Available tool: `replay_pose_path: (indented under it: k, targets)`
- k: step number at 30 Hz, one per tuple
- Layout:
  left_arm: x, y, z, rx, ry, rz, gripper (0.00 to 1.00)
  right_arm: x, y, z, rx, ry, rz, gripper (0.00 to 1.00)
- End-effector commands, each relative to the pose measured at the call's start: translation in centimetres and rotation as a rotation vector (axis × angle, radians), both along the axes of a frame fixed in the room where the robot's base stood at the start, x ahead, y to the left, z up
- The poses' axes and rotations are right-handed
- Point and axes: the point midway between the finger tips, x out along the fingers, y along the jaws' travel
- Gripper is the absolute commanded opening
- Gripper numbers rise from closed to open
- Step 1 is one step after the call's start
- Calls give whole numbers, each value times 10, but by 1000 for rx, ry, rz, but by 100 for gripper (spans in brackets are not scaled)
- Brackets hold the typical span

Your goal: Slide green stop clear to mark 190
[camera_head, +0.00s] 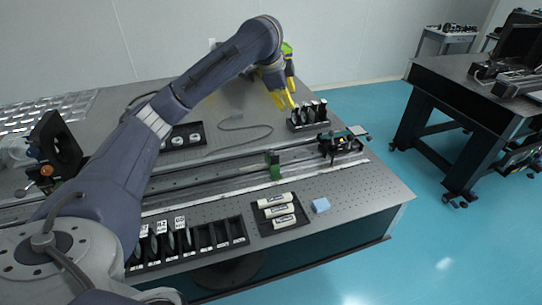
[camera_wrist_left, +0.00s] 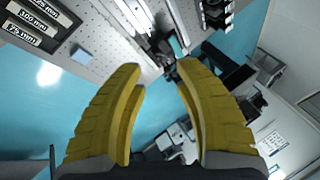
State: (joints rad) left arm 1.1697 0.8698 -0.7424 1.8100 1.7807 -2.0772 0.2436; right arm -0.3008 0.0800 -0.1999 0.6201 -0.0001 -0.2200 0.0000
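The green stop (camera_head: 272,163) is a small upright block on the long rail (camera_head: 225,172), near the middle of the table. A black device with a green part (camera_head: 338,144) sits on the rail to its right, apart from it. My left gripper (camera_head: 284,101) has yellow fingers and hangs beyond the rail, behind the green stop, touching neither. In the left wrist view my left gripper (camera_wrist_left: 160,68) is open, with nothing between its fingers. I cannot pick out the green stop there. The scale marks are too small to read. My right gripper is not in view.
A rack of dark optics (camera_head: 307,116) stands near my left gripper. A slotted black tray (camera_head: 190,242), a tray of white labelled bars (camera_head: 277,212) and a blue block (camera_head: 320,205) lie in front of the rail. A cable (camera_head: 240,127) lies behind it.

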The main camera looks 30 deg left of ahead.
Motion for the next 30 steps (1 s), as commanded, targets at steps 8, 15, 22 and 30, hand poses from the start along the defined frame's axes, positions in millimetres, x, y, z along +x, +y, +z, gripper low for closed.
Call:
replay_pose_path:
  k: [8, 15, 22, 30]
  targets:
    - [-38, 62, -93, -305, 249, 276, 33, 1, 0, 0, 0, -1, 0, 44]
    - [-45, 72, -113, -375, 296, 345, 33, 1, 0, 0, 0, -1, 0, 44]
    - [-37, 64, -143, -375, 298, 345, 33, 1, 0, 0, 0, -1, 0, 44]
    - [-22, 52, -188, -374, 297, 345, 33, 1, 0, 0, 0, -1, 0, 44]
